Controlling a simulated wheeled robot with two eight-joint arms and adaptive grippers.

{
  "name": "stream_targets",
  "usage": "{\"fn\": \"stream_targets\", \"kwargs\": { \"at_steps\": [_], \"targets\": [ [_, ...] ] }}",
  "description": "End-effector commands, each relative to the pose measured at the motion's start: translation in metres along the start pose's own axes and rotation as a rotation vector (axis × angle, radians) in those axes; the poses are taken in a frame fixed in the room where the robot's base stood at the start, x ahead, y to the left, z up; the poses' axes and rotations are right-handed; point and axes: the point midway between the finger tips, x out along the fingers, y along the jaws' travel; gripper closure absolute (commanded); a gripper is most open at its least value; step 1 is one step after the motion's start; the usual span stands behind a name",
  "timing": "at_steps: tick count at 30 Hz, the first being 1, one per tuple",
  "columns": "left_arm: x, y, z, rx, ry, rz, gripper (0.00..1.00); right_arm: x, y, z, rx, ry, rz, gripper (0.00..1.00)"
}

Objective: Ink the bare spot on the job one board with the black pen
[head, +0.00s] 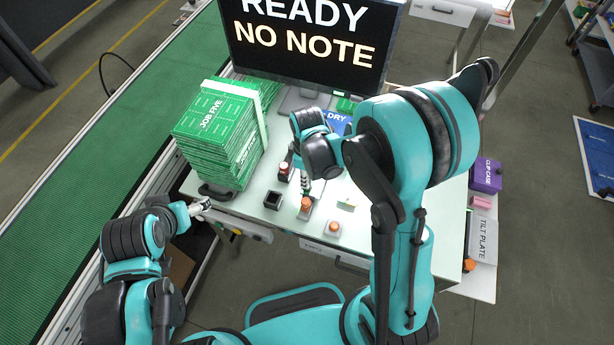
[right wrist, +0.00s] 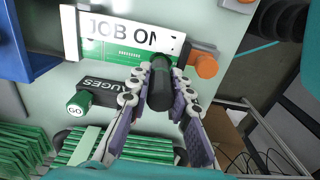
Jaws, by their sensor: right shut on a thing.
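The job one board (right wrist: 128,52), with a white label reading "JOB ON" above a green strip, lies in a fixture in the right wrist view. My right gripper (right wrist: 160,88) is shut on the black pen (right wrist: 161,84), which stands at the board's near right part. The pen and fingers cover part of the label; the bare spot and the pen's tip cannot be made out. In the head view my right gripper (head: 303,183) is low over the table, mostly behind my arm. My left gripper (head: 203,206) is at the table's front left edge; its fingers are too small to judge.
A strapped stack of green boards marked JOB FIVE (head: 217,130) stands at the table's left. A screen (head: 305,45) reads READY, NO NOTE. Orange buttons (head: 333,228) sit near the front edge.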

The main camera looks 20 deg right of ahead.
Motion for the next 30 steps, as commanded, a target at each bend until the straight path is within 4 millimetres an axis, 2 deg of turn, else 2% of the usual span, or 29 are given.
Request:
{"fn": "stream_targets", "kwargs": {
  "at_steps": [8,30],
  "targets": [
    [-0.002,0.000,-0.002,0.000,0.000,0.000,0.23,-0.003,-0.001,0.000,0.000,0.000,-0.001,1.00],
    [-0.038,0.000,-0.027,0.000,0.000,0.000,0.23,-0.066,0.000,0.000,0.000,0.000,0.000,1.00]
  ]
}}
